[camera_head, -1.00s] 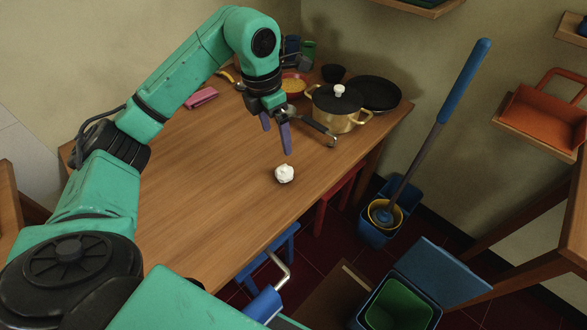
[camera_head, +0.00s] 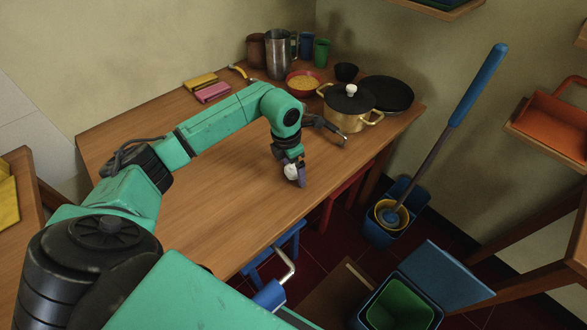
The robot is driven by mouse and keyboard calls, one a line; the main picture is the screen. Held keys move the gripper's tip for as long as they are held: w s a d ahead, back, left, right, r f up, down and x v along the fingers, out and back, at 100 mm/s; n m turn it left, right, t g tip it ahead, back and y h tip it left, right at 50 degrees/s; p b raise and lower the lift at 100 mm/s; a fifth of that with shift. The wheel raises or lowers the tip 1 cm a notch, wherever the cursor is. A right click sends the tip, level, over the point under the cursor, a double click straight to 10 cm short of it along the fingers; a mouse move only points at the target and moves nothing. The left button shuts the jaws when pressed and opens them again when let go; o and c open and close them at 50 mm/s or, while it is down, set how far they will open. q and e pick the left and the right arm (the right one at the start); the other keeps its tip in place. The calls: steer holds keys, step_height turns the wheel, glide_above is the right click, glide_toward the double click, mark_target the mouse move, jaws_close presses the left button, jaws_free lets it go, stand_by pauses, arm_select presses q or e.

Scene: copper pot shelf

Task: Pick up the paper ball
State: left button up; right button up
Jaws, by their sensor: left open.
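The white paper ball (camera_head: 291,170) is on the wooden table near its right front edge, partly hidden by my gripper. One finger shows on the right side of the ball; the other is mostly hidden. The jaws are open around or right beside the ball. My right gripper is not in view.
A gold pot (camera_head: 347,112) with a dark lid, a black pan (camera_head: 386,94) and a red bowl (camera_head: 298,91) stand behind my gripper. A dark-handled utensil (camera_head: 328,129) lies close by. An open bin (camera_head: 402,303) is on the floor. The table's left half (camera_head: 130,145) is mostly clear.

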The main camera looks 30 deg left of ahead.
mark_target(293, 165)
arm_select(q)
steer(key=c, duration=1.4)
steer(key=shift+r, duration=0.15)
step_height(293, 165, up, 20)
steer(key=shift+b, duration=0.3)
